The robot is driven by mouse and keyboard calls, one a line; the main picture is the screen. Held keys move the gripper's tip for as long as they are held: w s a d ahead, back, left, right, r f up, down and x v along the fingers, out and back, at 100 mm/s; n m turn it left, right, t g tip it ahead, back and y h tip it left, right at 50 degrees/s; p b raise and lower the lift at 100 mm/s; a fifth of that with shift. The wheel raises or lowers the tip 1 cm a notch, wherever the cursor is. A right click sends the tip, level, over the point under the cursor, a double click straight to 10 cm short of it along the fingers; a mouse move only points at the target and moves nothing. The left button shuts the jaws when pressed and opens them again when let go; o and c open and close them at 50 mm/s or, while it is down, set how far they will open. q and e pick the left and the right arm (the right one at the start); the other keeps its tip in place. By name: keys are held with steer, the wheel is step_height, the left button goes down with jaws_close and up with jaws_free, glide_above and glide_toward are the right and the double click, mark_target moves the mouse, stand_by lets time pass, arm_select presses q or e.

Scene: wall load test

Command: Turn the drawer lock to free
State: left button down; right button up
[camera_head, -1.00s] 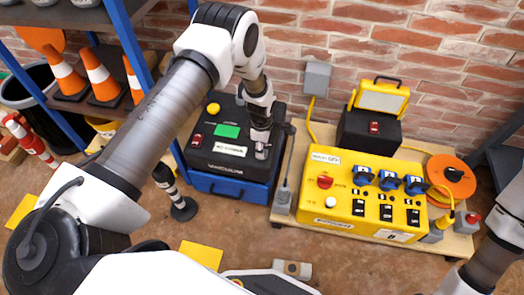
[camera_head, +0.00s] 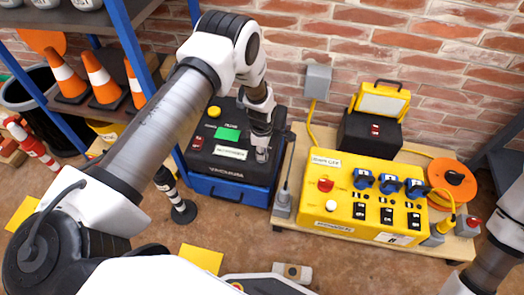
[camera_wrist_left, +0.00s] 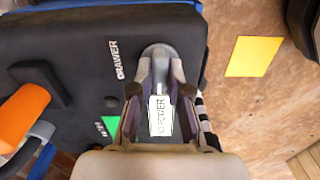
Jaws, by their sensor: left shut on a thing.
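The drawer lock (camera_wrist_left: 158,52) is a grey rounded knob on top of a black box (camera_head: 222,170), beside the printed word DRAWER in the left wrist view. My left gripper (camera_head: 262,154) reaches down onto the box's right part in the head view. In the left wrist view its fingers (camera_wrist_left: 160,85) are closed on the lock from both sides. A white NO POWER label (camera_wrist_left: 160,115) shows between the fingers. The lock is mostly hidden by the gripper in the head view. A blue drawer section (camera_head: 228,190) forms the box's base. My right gripper is out of view.
A yellow control panel (camera_head: 345,215) stands on a wooden board right of the box. A grey upright lever (camera_head: 284,195) stands close to the gripper's right. A blue-framed shelf with cones (camera_head: 103,83) is at left. A brick wall is behind.

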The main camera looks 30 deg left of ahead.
arm_select(q)
steer(key=m+p, duration=0.1)
steer(key=m, duration=1.1)
steer(key=shift+m+p, duration=0.3)
steer(key=shift+m, duration=2.3)
steer(key=c, duration=1.1)
jaws_free()
